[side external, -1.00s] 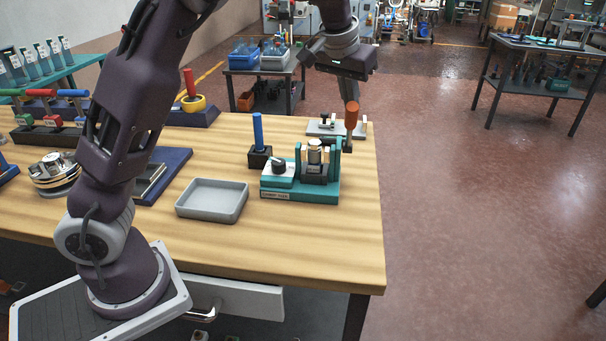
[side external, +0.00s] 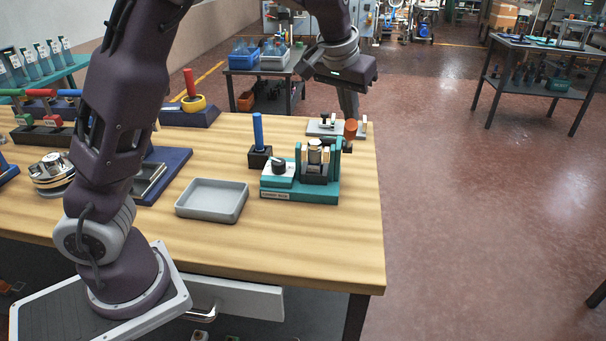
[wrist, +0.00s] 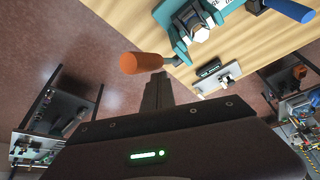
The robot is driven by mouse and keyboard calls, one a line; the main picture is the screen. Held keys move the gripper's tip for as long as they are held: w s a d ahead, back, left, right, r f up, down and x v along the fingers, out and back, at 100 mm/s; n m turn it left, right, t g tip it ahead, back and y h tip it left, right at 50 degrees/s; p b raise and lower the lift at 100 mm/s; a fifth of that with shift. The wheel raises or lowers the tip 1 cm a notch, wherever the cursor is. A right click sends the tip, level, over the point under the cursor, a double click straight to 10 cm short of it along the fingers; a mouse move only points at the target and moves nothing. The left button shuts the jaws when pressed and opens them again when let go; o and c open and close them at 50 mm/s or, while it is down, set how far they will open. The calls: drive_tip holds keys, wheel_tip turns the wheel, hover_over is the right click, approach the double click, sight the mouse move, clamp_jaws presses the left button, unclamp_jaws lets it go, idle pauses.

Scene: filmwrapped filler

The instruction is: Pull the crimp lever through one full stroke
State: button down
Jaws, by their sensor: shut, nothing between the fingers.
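The crimp press has a teal base (side external: 318,193) near the right side of the bench, with a silver-topped die between teal uprights. Its crimp lever has an orange handle (side external: 350,131), which looks short and foreshortened at the press's back right. In the wrist view the orange handle (wrist: 140,63) points left, away from the press (wrist: 195,25). My gripper (side external: 351,114) is shut and empty, pointing down just behind the handle. In the wrist view its fingertips (wrist: 157,76) are right beside the handle; I cannot tell whether they touch it.
A blue upright handle in a black block (side external: 260,157) stands left of the press. A grey plate with small fittings (side external: 322,131) lies behind it. An empty grey tray (side external: 212,200) sits front left. The bench's right edge is close to the lever; bare wood lies in front.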

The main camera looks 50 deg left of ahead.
sight(346, 132)
drive_tip(key=shift+s+d+f, duration=0.65)
drive_tip(key=shift+s+d+f, duration=0.5)
drive_tip(key=shift+d+f, duration=0.05)
drive_tip(key=shift+f, duration=0.2)
drive_tip(key=shift+s+d+f, duration=0.25)
drive_tip(key=shift+f, duration=0.2)
drive_tip(key=shift+s+d+f, duration=0.2)
drive_tip(key=shift+s+f, duration=0.05)
drive_tip(key=shift+f, duration=0.25)
